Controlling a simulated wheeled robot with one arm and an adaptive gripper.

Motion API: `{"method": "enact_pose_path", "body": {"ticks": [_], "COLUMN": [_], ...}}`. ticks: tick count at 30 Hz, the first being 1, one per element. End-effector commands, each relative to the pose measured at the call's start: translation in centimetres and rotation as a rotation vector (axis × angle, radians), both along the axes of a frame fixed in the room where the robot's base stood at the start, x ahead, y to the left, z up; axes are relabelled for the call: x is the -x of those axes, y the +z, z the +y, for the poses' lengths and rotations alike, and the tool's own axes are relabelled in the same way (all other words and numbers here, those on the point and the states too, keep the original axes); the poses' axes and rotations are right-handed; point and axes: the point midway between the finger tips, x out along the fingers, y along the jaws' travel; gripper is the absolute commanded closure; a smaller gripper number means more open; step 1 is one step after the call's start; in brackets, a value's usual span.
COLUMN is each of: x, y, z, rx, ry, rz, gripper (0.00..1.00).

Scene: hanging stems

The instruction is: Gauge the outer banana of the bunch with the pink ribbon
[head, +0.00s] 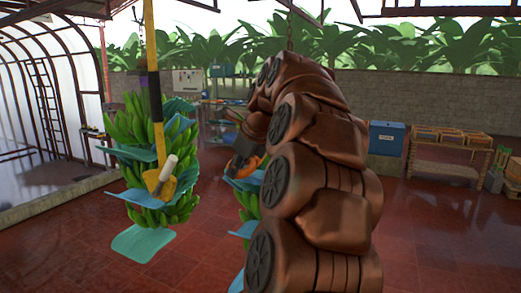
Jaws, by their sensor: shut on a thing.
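A green banana bunch (128,127) hangs at the left, with blue sheets (140,242) between its hands. A second bunch (248,203), also with blue sheets, hangs near the middle, mostly hidden behind my copper-coloured arm. I see no pink ribbon on either bunch. My gripper (243,152) is partly hidden by my arm, in front of the second bunch's upper part. It is shut on an orange tool (246,167), which shows only in part. I cannot tell whether the tool touches a banana.
A blue box (387,138) and a wooden table (447,152) with orange trays stand at the back right. Red tiled floor is open at the right.

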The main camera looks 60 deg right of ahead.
Motion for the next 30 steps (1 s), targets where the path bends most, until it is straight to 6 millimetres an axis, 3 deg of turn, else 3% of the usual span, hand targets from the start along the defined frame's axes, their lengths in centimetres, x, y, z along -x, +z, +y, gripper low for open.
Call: {"method": "enact_pose_path", "body": {"ticks": [30], "x": [0.3], "y": [0.0], "z": [6.6], "rx": [0.003], "ry": [0.001], "rz": [-0.002], "gripper": [1.00]}}
